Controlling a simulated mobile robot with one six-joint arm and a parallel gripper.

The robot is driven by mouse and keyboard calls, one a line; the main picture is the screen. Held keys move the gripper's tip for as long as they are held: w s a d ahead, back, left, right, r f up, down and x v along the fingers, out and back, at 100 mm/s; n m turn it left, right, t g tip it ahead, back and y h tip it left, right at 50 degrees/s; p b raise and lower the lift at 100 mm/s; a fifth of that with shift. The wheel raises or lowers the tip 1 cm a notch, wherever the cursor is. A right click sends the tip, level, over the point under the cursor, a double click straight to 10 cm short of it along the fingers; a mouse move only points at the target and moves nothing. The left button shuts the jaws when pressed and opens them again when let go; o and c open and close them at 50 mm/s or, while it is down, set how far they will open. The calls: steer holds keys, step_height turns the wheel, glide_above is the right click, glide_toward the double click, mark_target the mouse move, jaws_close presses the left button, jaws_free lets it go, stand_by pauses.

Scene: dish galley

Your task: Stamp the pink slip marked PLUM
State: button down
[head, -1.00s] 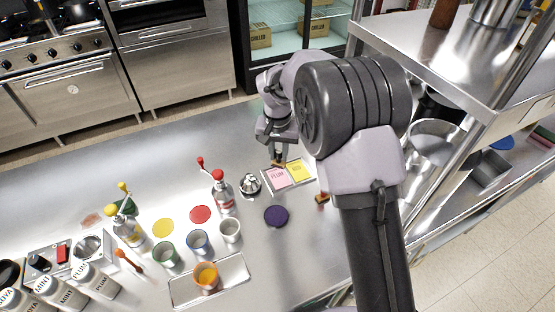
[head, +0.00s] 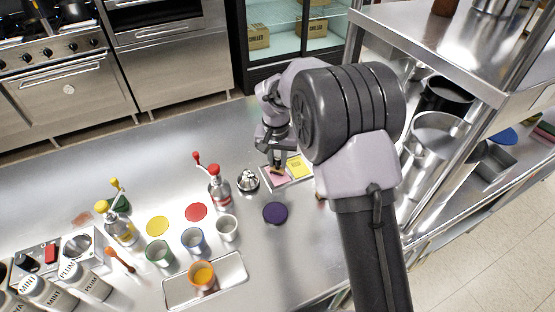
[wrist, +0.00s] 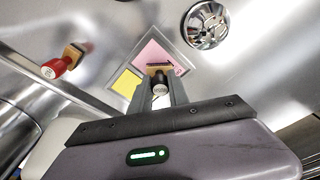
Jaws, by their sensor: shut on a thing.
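The pink slip (head: 268,178) lies on a pale tray (head: 290,182) beside a yellow slip (head: 299,167). My gripper (head: 275,163) is shut on a stamp with a wooden block (wrist: 158,69). In the wrist view, its handle (wrist: 159,88) sits between the fingers. The stamp is upright over the pink slip (wrist: 152,52) and covers part of it, including most of its lettering. I cannot tell whether its underside touches the paper. The yellow slip shows left of it in the wrist view (wrist: 127,83).
A second stamp with a red handle (wrist: 57,66) stands on the counter. A silver domed object (head: 247,180) is close left of the slips. A purple disc (head: 275,212) lies in front. Cups, pump bottles and a tray (head: 232,281) are farther left; shelving (head: 470,75) is at right.

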steer(key=shift+s+f+b, duration=0.1)
steer(key=shift+f+b, duration=0.25)
steer(key=shift+f, duration=0.3)
stand_by(1.2)
steer(key=shift+r, duration=0.1)
step_height(320, 180, up, 7)
steer(key=p, duration=0.5)
steer(key=shift+p, duration=0.3)
